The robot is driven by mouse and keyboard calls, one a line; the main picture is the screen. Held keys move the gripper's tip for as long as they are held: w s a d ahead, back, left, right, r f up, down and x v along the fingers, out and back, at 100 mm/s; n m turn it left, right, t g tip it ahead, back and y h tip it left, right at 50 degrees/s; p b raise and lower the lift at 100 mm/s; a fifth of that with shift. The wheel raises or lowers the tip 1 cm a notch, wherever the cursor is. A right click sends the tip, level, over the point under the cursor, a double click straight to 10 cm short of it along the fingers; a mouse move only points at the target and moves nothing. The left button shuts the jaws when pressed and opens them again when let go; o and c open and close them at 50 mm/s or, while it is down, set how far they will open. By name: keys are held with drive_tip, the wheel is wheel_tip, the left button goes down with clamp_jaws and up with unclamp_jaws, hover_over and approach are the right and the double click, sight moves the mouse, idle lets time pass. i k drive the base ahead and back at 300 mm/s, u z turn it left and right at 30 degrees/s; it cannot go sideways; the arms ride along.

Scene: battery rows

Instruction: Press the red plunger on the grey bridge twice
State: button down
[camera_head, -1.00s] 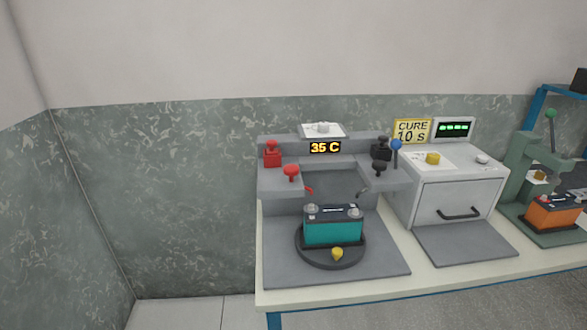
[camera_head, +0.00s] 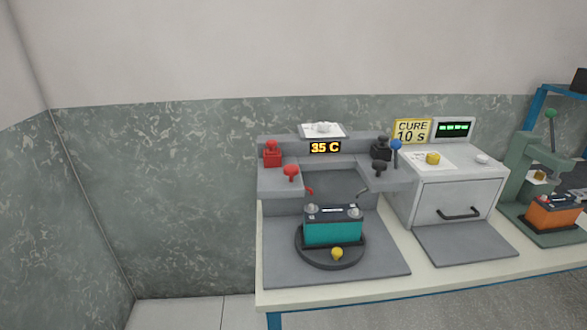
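The grey bridge (camera_head: 279,202) stands on a grey base plate on the bench. A red plunger (camera_head: 291,171) with a round knob sticks up on its left arm, and a black plunger (camera_head: 379,168) sits on its right arm. A teal battery (camera_head: 333,231) with two round terminals stands on a dark turntable (camera_head: 302,252) in front of the bridge. A red probe tip (camera_head: 309,190) points towards the battery's left terminal and appears apart from it. My gripper is not in view.
A red clamp-like part (camera_head: 272,156) and a black one (camera_head: 381,150) sit behind the plungers. A display (camera_head: 325,148) reads 35 C. An orange battery (camera_head: 553,214) sits far right.

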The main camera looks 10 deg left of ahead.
sight(291, 171)
drive_tip(key=u, duration=2.9)
drive_tip(key=k, duration=0.75)
drive_tip(key=z, duration=1.05)
drive_tip(key=i, duration=0.5)
drive_tip(key=z, duration=0.1)
